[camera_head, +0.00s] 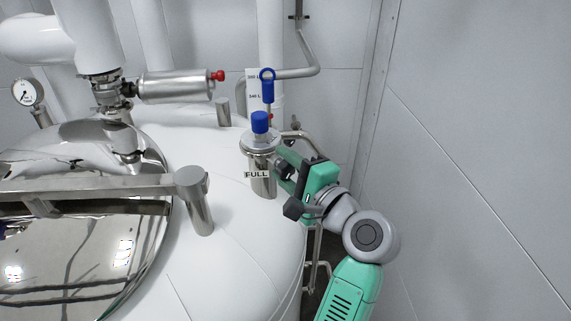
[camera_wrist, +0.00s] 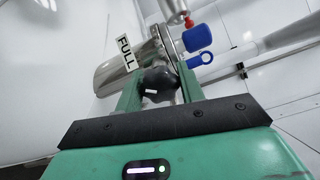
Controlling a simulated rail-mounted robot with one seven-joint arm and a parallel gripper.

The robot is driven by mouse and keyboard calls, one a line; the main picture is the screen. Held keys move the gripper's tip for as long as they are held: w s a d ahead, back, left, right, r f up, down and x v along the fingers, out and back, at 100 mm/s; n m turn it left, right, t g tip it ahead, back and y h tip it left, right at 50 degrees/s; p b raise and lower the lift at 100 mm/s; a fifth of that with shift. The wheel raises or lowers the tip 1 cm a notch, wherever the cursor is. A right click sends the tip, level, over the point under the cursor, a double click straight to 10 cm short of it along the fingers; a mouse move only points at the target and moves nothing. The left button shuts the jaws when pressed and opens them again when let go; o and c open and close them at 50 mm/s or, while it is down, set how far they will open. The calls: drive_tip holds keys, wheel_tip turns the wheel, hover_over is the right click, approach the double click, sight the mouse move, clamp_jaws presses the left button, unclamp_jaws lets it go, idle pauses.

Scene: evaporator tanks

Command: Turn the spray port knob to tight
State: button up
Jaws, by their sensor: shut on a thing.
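The spray port (camera_head: 263,184) is a steel cylinder with a "FULL" label, standing on the white tank; it also shows in the wrist view (camera_wrist: 118,70). A dark knob with a white mark (camera_wrist: 158,84) is on its side, and in the head view the knob (camera_head: 283,168) is partly hidden by my gripper. My gripper (camera_head: 284,163) reaches in from the right. In the wrist view its two green fingers (camera_wrist: 158,88) stand on either side of the knob and are shut on it.
A blue cap (camera_head: 260,122) tops the port, with a blue ring-handled piece (camera_head: 267,86) behind it. A steel post (camera_head: 195,200) and a polished hatch (camera_head: 70,255) lie to the left. A bent pipe (camera_head: 300,137) passes close behind my gripper. The wall (camera_head: 470,160) is at right.

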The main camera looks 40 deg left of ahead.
drive_tip(key=m, duration=0.4)
drive_tip(key=shift+m, duration=2.6)
drive_tip(key=o, duration=1)
drive_tip(key=shift+d, duration=0.1)
drive_tip(key=d, duration=0.2)
drive_tip(key=d+b, duration=0.1)
drive_tip(key=d, duration=0.2)
drive_tip(key=s+d+b, duration=0.1)
drive_tip(key=d, duration=0.1)
drive_tip(key=shift+s+d, duration=0.1)
drive_tip(key=shift+d, duration=0.2)
